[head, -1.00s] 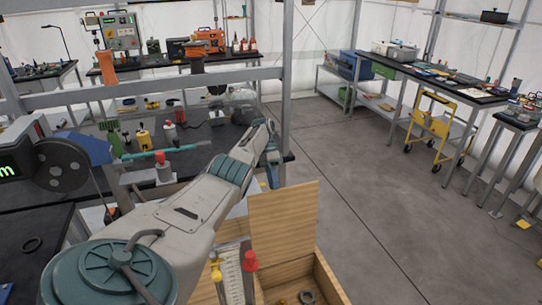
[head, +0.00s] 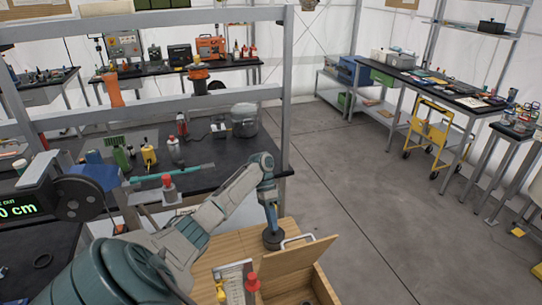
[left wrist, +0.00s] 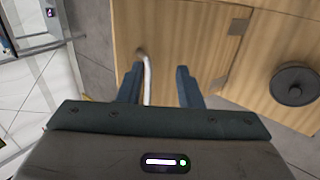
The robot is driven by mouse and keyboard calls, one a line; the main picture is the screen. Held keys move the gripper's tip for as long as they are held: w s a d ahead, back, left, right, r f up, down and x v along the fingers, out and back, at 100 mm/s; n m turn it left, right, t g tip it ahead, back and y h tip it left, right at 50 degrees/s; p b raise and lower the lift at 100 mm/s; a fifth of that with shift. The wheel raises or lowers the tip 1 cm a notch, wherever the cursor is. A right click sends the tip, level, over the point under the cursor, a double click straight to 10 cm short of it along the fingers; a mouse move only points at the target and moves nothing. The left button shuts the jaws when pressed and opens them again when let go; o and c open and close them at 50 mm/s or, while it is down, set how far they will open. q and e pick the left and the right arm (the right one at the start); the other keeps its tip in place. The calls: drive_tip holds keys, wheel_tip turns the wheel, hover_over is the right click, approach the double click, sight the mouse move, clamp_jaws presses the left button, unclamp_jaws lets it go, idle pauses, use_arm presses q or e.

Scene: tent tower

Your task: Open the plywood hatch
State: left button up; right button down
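The plywood hatch (head: 292,261) stands at a slant over the wooden box (head: 322,288) in the head view, with the box's opening showing below it. A pale handle (head: 297,240) rises behind the hatch's upper edge. In the left wrist view, the plywood hatch (left wrist: 185,30) fills the middle and the white handle (left wrist: 147,80) lies between the fingers of my left gripper (left wrist: 160,75). The fingers are apart, with a gap beside the handle; contact cannot be told. In the head view, my left arm reaches down beside the hatch and the fingertips are hard to make out. My right gripper is not visible.
A round dark disc (left wrist: 295,85) sits on the plywood to the right in the left wrist view. A dark workbench (head: 225,170) with a grey frame stands behind my left arm. A yellow cart (head: 432,130) is at the right. The floor between is clear.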

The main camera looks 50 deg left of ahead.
use_arm(q)
drive_tip(key=shift+s+d+r+b, duration=0.2)
drive_tip(key=shift+s+d+b, duration=0.15)
drive_tip(key=shift+s+d, duration=1.3)
